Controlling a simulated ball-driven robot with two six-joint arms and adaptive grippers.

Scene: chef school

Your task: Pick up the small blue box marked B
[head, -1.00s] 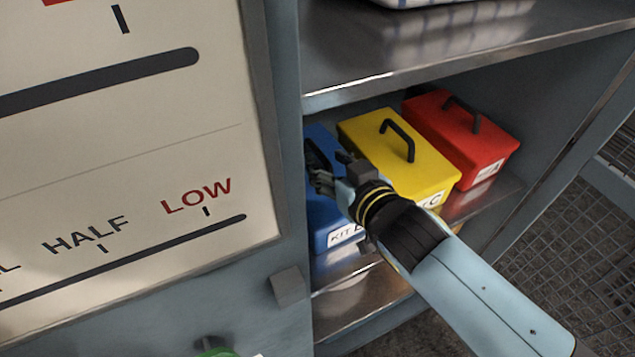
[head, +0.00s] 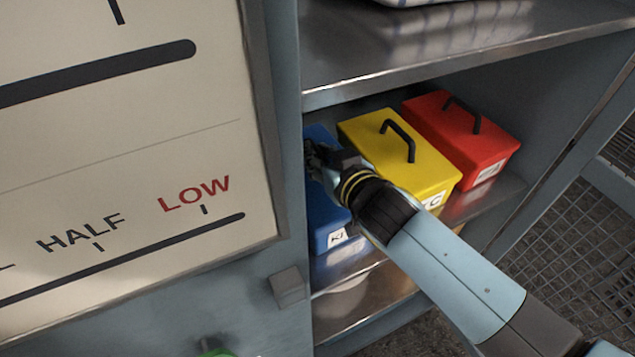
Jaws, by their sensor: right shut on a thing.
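The blue box (head: 325,215) stands at the left end of a metal shelf, close to the cabinet's left upright. Its white label (head: 338,237) is partly covered by my arm, with only the start of its lettering showing. My right gripper (head: 312,150) is over the top of the blue box, shut on its dark handle, which is mostly hidden behind the fingers. The box appears upright and at shelf level; I cannot tell whether it is clear of the shelf. My left gripper is out of view.
A yellow box (head: 375,140) stands right beside the blue one, and a red box (head: 460,130) is further right. An upper shelf (head: 420,65) hangs above them. A large gauge panel (head: 120,130) is at the left. A wire mesh (head: 570,250) is at the right.

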